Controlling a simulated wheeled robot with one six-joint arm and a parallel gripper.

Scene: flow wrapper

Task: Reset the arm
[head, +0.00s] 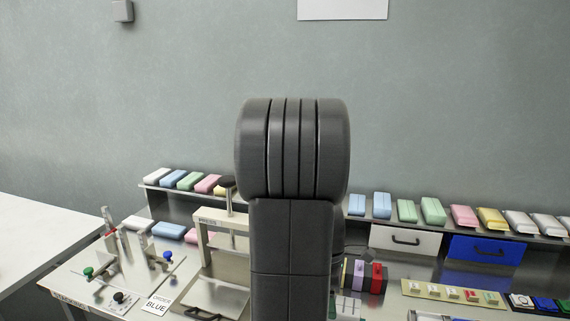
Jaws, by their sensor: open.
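My own dark grey arm (292,220) stands upright in the middle of the head view, its thick ribbed joint at the top. My gripper cannot be made out in this view; the arm hides much of the bench behind it.
A press (222,222) stands just left of my arm. A station with coloured knobs and an "ORDER BLUE" card (157,306) is farther left. A back shelf (400,222) holds several pastel packs. Right of the arm are a white drawer (405,241), a blue drawer (487,249) and a sample strip (455,296).

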